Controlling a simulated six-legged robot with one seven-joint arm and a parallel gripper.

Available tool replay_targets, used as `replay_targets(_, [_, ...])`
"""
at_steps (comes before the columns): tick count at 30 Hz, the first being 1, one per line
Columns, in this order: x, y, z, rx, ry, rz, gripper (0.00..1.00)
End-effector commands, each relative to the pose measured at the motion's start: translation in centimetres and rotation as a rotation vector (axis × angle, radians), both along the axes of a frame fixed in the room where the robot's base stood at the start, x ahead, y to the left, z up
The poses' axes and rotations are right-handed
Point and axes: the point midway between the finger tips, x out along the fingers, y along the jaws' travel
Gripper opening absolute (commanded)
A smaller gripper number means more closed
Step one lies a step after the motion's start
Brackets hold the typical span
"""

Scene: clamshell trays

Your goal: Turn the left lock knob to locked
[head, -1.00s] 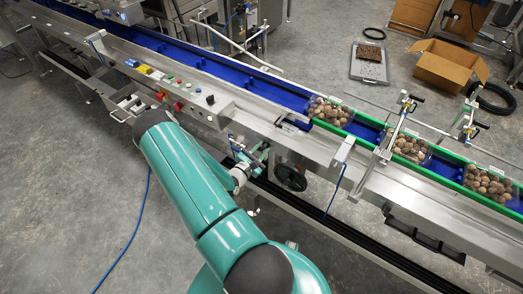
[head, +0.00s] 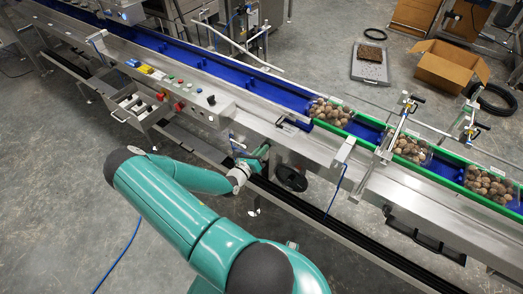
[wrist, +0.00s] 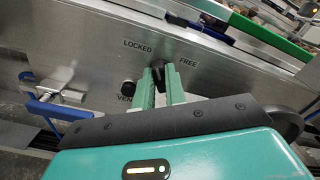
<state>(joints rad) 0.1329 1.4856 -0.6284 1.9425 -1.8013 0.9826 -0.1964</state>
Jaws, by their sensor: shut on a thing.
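A steel side panel (wrist: 95,60) in the wrist view carries the printed words LOCKED, at upper left, and FREE, at right. Between them is a dark lock knob (wrist: 158,64), mostly hidden by my fingertips. My gripper (wrist: 162,75) has its two green fingers closed on this knob. Which way its pointer faces cannot be told. In the head view my gripper (head: 262,152) reaches the machine's near side, and the knob is too small to make out there.
A second black knob (wrist: 127,87) sits just left of my fingers by a partly covered VENT label. A blue-handled clamp (wrist: 55,105) is farther left. In the head view a black handwheel (head: 291,178) is right of my gripper. Clamshell trays (head: 331,112) of brown items stand on the conveyor.

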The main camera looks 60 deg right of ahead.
Motion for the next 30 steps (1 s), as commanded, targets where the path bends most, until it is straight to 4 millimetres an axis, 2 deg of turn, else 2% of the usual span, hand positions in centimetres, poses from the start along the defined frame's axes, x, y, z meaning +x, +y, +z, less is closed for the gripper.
replay_targets(12, [0.04,-0.14,0.02,0.033,0.218,0.000,0.00])
replay_targets(29, [0.04,-0.21,0.05,0.039,0.254,0.000,0.00])
replay_targets(30, [0.05,-0.21,0.06,0.039,0.253,0.000,0.17])
